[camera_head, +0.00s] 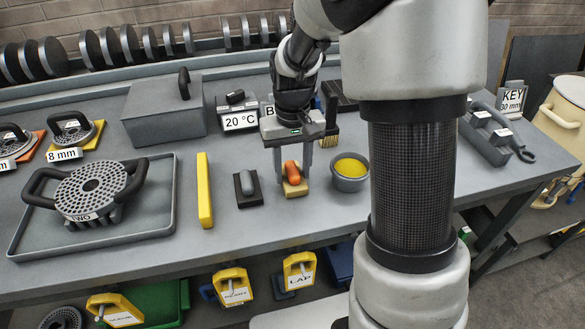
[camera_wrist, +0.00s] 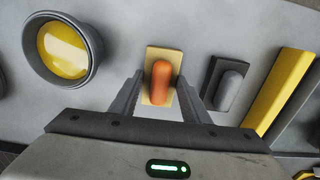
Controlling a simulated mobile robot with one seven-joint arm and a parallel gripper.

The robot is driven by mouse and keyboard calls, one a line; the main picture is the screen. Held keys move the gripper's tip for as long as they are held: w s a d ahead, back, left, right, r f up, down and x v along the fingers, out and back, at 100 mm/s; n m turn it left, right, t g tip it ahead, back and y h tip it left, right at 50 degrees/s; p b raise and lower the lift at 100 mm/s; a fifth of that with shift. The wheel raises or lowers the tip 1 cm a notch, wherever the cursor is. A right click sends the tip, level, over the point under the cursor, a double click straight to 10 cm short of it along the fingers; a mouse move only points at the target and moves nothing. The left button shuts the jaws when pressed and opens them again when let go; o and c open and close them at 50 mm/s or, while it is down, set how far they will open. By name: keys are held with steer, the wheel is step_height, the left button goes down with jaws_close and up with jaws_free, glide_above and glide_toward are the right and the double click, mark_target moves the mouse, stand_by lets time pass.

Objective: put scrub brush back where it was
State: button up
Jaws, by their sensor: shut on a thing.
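The scrub brush, a tan block (camera_head: 295,189) with an orange grip (camera_head: 292,172), is at the middle of the grey bench. My gripper (camera_head: 293,178) points down with one finger on each side of the brush and is shut on it. In the wrist view the brush (camera_wrist: 161,83) is between the fingertips (camera_wrist: 160,88), with its orange grip upward. I cannot tell whether its underside touches the bench. A similar dark block with a grey grip (camera_head: 248,186) lies just left of it; it also shows in the wrist view (camera_wrist: 227,84).
A grey bowl of yellow material (camera_head: 349,183) stands close on the right. A yellow bar (camera_head: 204,190) lies further left, beside a tray (camera_head: 160,228) with a handled die (camera_head: 88,190). A 20 °C sign (camera_head: 240,121) stands behind. Bare bench lies in front of the brush.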

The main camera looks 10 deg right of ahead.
steer(key=shift+f, duration=0.15)
steer(key=o, duration=1.6)
steer(key=shift+o, duration=0.4)
steer(key=o, duration=0.8)
steer(key=shift+r+p, duration=3.35)
steer(key=shift+r, duration=1.2)
